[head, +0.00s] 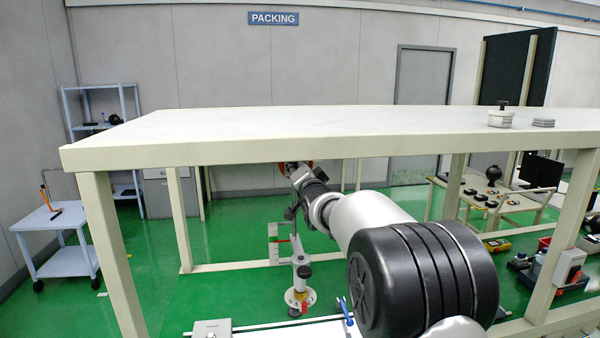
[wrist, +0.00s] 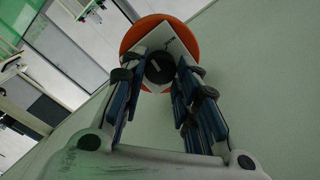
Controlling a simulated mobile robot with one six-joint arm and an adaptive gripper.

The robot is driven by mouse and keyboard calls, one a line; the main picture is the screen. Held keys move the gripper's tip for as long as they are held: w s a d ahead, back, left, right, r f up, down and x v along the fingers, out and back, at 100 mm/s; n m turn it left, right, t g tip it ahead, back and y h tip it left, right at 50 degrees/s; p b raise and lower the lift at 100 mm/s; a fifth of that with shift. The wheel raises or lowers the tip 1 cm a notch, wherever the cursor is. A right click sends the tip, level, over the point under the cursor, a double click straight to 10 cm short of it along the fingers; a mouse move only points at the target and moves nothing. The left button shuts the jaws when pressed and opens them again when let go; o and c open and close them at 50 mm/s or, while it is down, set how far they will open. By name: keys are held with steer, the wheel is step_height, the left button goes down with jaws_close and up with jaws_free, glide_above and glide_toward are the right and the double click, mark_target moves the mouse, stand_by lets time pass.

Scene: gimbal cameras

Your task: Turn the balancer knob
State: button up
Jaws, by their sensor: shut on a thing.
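The balancer knob (wrist: 158,67) is a dark round knob with a pale mark, in front of a white square plate (wrist: 178,38) and an orange disc (wrist: 133,40) in the wrist view. My gripper (wrist: 160,77) has its blue-padded fingers on both sides of the knob, shut on it. Part of the knob is hidden by the fingers. In the head view my gripper (head: 293,170) is just under the big pale table top, where a bit of the orange disc (head: 309,163) shows. The knob cannot be made out there.
The pale table top (head: 300,125) lies close above my arm, with legs on both sides. A stand with a round white base (head: 296,299) is below my gripper. A blue-white cart (head: 55,219) is at the left.

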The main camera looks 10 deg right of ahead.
steer(key=shift+m, duration=0.7)
steer(key=o, duration=1.1)
steer(key=shift+c, duration=0.2)
steer(key=s, duration=1.2)
steer(key=shift+f, duration=0.15)
steer(key=shift+d, duration=0.1)
